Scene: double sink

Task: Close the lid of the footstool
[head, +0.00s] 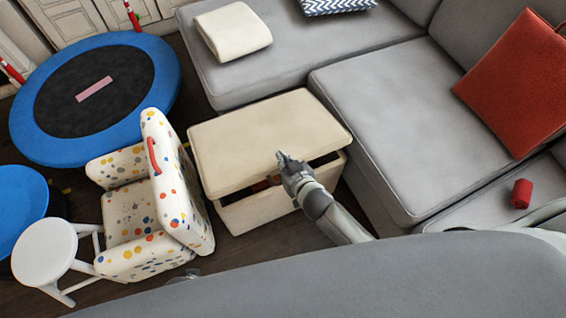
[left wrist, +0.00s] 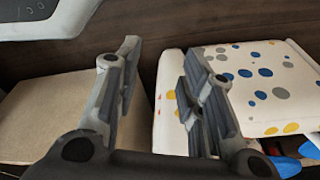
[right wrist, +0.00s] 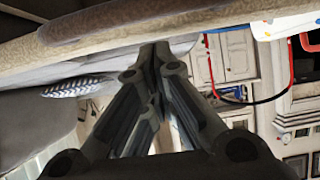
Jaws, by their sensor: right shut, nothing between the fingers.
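The footstool is a beige box with a flat padded lid (head: 262,138). The lid is partly open: a dark gap shows between it and the box (head: 262,212) along the near side, with something orange-brown inside. My right gripper (head: 283,158) is shut and empty at the lid's near edge; contact is unclear. In the right wrist view the lid's edge (right wrist: 120,27) crosses the top, close to the shut fingertips (right wrist: 156,50). My left gripper (left wrist: 163,58) is open and empty in its wrist view, in front of a polka-dot chair (left wrist: 262,85).
The polka-dot chair (head: 178,190) stands close to the footstool's left. A grey sofa (head: 385,120) borders it behind and at right. A blue trampoline (head: 160,75) and white stool (head: 45,250) are at left. A red cylinder (head: 521,194) lies on the sofa.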

